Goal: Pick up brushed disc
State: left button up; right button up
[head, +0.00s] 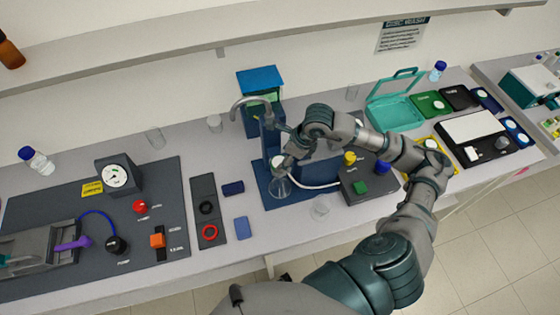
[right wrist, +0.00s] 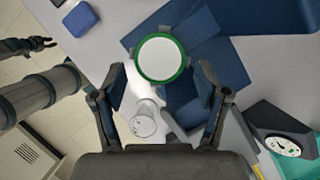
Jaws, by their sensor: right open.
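A round white disc with a green rim (right wrist: 160,58) sits on top of a small holder with grey tabs in the right wrist view. I take it to be the brushed disc, though its surface finish cannot be made out. My right gripper (right wrist: 161,82) is open and empty, its fingers to either side below the disc and apart from it.
A clear beaker (head: 320,208) is close by. A dark box with a yellow knob and green button (head: 367,186) stands to the right. A panel with red and black rings (head: 208,212) lies left. A teal case (head: 396,103) stands open.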

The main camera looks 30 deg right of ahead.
jog(key=shift+x, duration=1.2)
jog(key=shift+d, duration=0.1)
jog(key=c, duration=0.8)
jog(key=shift+c, duration=0.2)
